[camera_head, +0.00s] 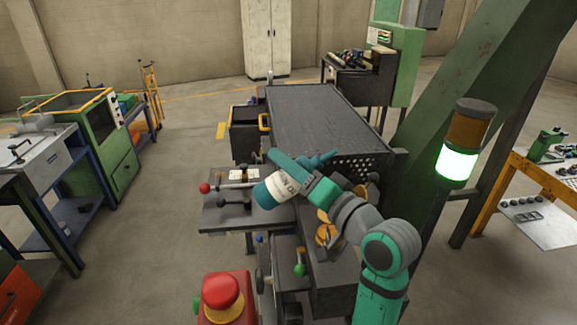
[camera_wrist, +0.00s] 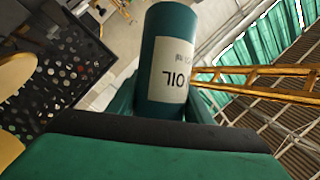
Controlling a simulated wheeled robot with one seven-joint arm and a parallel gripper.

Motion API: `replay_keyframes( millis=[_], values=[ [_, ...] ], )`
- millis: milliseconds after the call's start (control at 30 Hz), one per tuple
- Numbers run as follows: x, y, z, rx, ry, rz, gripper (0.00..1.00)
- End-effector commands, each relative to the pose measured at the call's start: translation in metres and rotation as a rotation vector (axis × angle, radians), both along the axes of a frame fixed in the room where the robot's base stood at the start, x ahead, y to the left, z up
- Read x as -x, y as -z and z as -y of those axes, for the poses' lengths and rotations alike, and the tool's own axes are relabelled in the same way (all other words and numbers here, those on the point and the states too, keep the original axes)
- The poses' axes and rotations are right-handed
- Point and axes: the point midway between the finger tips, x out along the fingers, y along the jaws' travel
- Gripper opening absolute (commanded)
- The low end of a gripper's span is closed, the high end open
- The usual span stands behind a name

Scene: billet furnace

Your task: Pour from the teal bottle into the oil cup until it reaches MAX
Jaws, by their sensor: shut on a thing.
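The teal bottle (camera_head: 268,194) with a white OIL label is held tilted, its base toward the lower left and its narrow teal spout (camera_head: 324,158) toward the upper right. My gripper (camera_head: 300,177) is shut around the bottle in the head view. In the wrist view the bottle (camera_wrist: 168,40) rises between the fingers, with its label upside down. I cannot make out the oil cup or its MAX mark in either view. No stream of oil is visible.
A dark machine table (camera_head: 312,118) with a perforated end lies behind the bottle. A bench with a red-knobbed lever (camera_head: 205,188) is left of it. Brass-coloured parts (camera_head: 325,232) are below my gripper. A red button (camera_head: 222,290) stands in front, a lit green lamp (camera_head: 457,163) right.

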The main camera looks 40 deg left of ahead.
Motion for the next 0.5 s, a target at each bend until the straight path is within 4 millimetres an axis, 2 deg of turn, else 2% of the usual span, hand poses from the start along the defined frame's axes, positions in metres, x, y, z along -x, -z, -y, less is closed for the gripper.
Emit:
replay_keyframes(
  millis=[167,500],
  values=[
    [0.003,0.008,-0.003,-0.046,-0.007,-0.053,0.17],
    [0.008,0.030,-0.007,-0.236,-0.006,-0.278,0.17]
  ],
)
